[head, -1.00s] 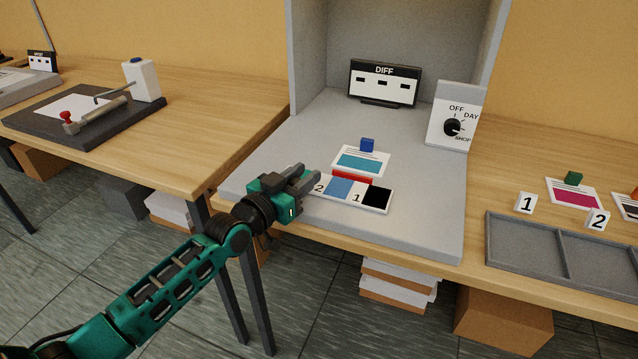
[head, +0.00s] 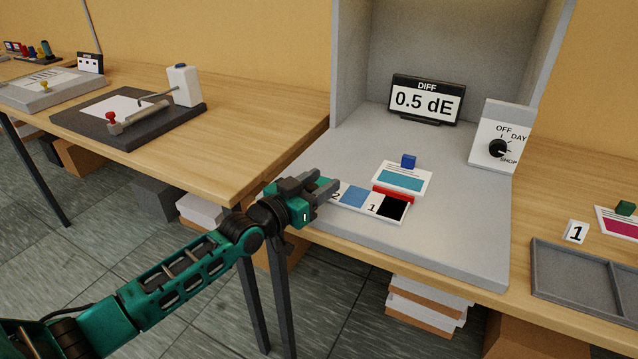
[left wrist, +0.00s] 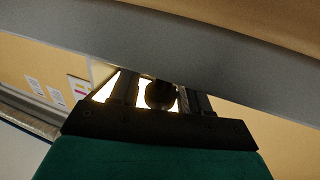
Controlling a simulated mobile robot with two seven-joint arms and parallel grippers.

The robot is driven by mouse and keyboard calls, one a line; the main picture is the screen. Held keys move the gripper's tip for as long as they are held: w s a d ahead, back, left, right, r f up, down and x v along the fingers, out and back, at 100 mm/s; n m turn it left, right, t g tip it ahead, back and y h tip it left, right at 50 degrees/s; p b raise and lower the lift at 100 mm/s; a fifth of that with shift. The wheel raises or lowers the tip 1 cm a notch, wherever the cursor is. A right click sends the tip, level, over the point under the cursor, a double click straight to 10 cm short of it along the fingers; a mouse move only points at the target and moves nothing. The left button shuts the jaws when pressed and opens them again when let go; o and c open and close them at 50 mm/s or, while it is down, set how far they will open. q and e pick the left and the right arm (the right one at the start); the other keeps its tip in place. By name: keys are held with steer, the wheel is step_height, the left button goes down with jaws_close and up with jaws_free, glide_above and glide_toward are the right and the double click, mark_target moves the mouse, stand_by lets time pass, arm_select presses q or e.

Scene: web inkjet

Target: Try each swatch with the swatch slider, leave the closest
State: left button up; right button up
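The swatch slider (head: 353,197) is a flat white strip with a "2", a blue patch, a "1" and a black patch. It lies on the grey booth floor, black end to the right. My left gripper (head: 325,188) is at its left end and covers that end. The fingers are closed about a dark round piece (left wrist: 160,95) in the left wrist view, seemingly the slider's knob. A white card with a teal patch (head: 401,180) and a blue block (head: 408,160) lies just behind; a red bar (head: 393,194) lies between card and strip. The DIFF display (head: 427,101) reads 0.5 dE. My right gripper is out of view.
A dial (head: 498,148) marked OFF, DAY and SHOP stands at the booth's right. A grey divided tray (head: 572,270), a "1" tag (head: 576,232) and a magenta card (head: 622,223) are further right. The booth's side walls rise behind. The front booth floor is clear.

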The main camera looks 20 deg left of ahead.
arm_select(q)
steer(key=shift+o, duration=0.5)
steer(key=shift+s, duration=0.1)
steer(key=shift+s, duration=0.2)
steer(key=p+v, duration=0.1)
steer(key=v, duration=1.1)
steer(key=shift+s+a, duration=0.15)
steer(key=s+d+f+g+y, duration=0.1)
steer(key=s+d+f+g, duration=0.2)
steer(key=s+d+f, duration=0.2)
steer(key=s+d+f+g+y, duration=0.2)
steer(key=s+d+f, duration=0.4)
steer(key=f, duration=0.8)
steer(key=s+g, duration=0.1)
steer(key=s, duration=0.1)
steer(key=shift+s+d+n+p, duration=0.3)
steer(key=shift+s+d+n, duration=0.05)
steer(key=shift+n, duration=0.05)
